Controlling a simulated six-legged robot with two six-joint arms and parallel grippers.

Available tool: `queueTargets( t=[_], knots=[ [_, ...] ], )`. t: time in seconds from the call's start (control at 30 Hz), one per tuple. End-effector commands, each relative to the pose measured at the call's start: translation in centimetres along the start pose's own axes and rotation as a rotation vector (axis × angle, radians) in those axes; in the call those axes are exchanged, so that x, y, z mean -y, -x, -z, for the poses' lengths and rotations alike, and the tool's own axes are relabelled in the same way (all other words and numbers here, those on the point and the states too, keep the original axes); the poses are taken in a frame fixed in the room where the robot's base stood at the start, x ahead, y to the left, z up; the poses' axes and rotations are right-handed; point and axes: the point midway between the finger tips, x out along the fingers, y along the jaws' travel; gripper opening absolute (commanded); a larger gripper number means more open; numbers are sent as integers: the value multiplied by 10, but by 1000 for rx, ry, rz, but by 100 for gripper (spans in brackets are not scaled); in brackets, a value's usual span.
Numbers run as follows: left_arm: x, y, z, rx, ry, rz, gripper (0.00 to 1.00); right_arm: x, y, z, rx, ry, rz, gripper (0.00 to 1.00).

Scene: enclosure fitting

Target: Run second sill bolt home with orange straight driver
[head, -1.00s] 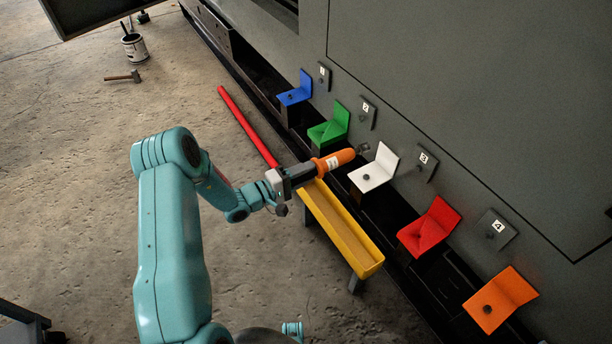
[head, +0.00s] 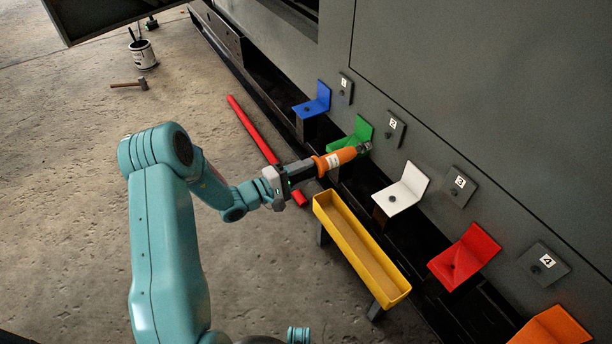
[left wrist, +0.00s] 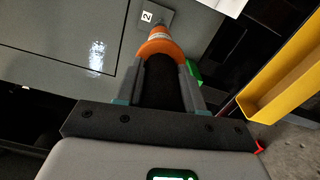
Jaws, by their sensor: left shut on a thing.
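My left gripper (head: 308,168) is shut on the orange straight driver (head: 341,156) and holds it roughly level, its metal tip pointing right toward the wall. In the head view the tip overlaps the green bracket (head: 359,128); I cannot tell whether it touches anything. In the left wrist view the driver (left wrist: 160,46) sits between the fingers, with the plate marked 2 (left wrist: 150,18) beyond it. That plate (head: 396,126) is on the grey wall beside the green bracket. Any bolt at the green bracket is hidden by the driver. My right gripper is not in view.
Blue (head: 319,101), white (head: 404,193), red (head: 466,256) and orange (head: 553,328) angle brackets line the sill. A yellow trough (head: 350,243) stands below my gripper. A red bar (head: 250,130) lies behind it. A paint can (head: 143,55) and hammer (head: 130,84) are on the floor.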

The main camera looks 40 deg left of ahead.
Motion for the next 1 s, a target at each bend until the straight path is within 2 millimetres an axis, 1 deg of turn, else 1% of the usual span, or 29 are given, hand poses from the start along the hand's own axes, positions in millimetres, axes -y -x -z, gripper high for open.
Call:
queueTargets(
  t=[0.1,0.13,0.37,1.0],
  knots=[
    [2,1,3,-4,35,-7,0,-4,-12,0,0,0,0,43],
    [1,1,3,-5,48,-7,0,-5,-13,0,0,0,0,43],
    [0,-5,0,-4,91,-6,0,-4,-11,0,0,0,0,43],
    [1,-52,2,-4,88,-8,0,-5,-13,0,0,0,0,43]
  ],
)
